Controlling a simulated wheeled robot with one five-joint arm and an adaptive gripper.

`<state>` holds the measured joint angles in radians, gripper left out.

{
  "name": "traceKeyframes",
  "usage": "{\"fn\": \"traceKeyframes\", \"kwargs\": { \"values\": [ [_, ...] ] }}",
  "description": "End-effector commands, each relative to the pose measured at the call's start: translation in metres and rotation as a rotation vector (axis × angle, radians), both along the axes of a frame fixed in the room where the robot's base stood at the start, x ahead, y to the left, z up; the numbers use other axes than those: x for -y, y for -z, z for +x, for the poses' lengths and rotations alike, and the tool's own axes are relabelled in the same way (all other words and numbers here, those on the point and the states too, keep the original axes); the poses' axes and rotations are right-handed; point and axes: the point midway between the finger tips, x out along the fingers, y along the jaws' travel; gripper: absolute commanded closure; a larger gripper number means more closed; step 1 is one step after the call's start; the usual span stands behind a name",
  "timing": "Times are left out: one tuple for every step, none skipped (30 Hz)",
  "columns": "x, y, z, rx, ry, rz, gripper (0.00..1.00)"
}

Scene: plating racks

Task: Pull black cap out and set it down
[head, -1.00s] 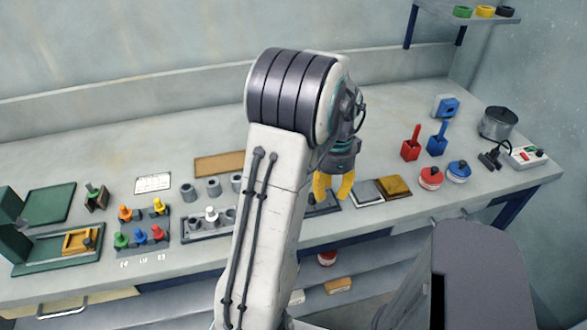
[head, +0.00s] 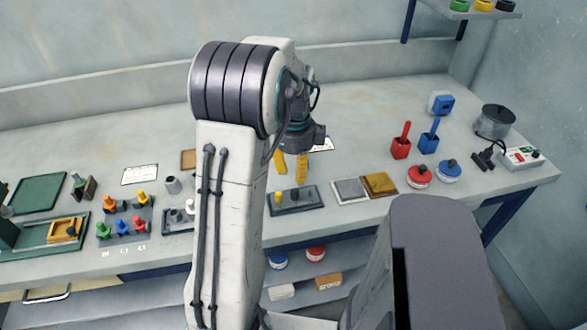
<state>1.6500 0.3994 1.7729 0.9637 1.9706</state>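My gripper (head: 291,174) has yellow fingers that stand apart, with nothing visible between them. It points down above the rear side of a dark plate (head: 314,204) near the bench's front edge. On this plate stand a yellow peg (head: 278,197) and small dark caps or pegs, one of them a black cap (head: 294,195). The cap sits below the fingertips and apart from them. My arm hides the bench just left of the plate.
Left of my arm stands a rack (head: 127,217) of coloured pegs. Right of the dark plate lie a grey pad (head: 349,189) and a yellow-brown pad (head: 380,184). Red (head: 419,176) and blue (head: 448,171) round pots stand further right. The bench behind is largely clear.

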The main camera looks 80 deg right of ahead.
Motion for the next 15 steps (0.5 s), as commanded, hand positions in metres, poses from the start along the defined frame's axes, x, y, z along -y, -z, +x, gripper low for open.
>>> {"fn": "traceKeyframes", "kwargs": {
  "values": [
    [-0.0004,0.0,0.0,0.0,0.051,0.001,0.69],
    [-0.0005,0.0001,0.0001,0.001,0.086,0.002,0.69],
    [-0.0008,0.0001,0.0001,0.001,0.134,0.003,0.69],
    [-0.0009,0.0001,0.0,0.001,0.171,0.003,0.69],
    [-0.0011,0.0001,0.0001,0.001,0.207,0.004,0.69],
    [-0.0012,0.0001,0.0001,0.002,0.254,0.004,0.69],
    [-0.0013,0.0001,0.0001,0.001,0.287,0.006,0.69],
    [-0.0013,0.0001,0.0001,0.001,0.316,0.006,0.69],
    [-0.0014,0.0001,0.0001,0.002,0.349,0.006,0.69],
    [-0.0014,0.0001,0.0002,0.002,0.371,0.006,0.69],
    [-0.0014,0.0002,0.0002,0.002,0.388,0.006,0.69],
    [-0.0014,0.0006,0.0001,0.002,0.408,0.006,0.69],
    [-0.0015,0.0013,0.0001,0.001,0.42,0.006,0.69],
    [-0.0016,0.0023,0.0002,0.002,0.43,0.007,0.69],
    [-0.0018,0.0044,0.0002,0.001,0.438,0.008,0.69]
  ]
}}
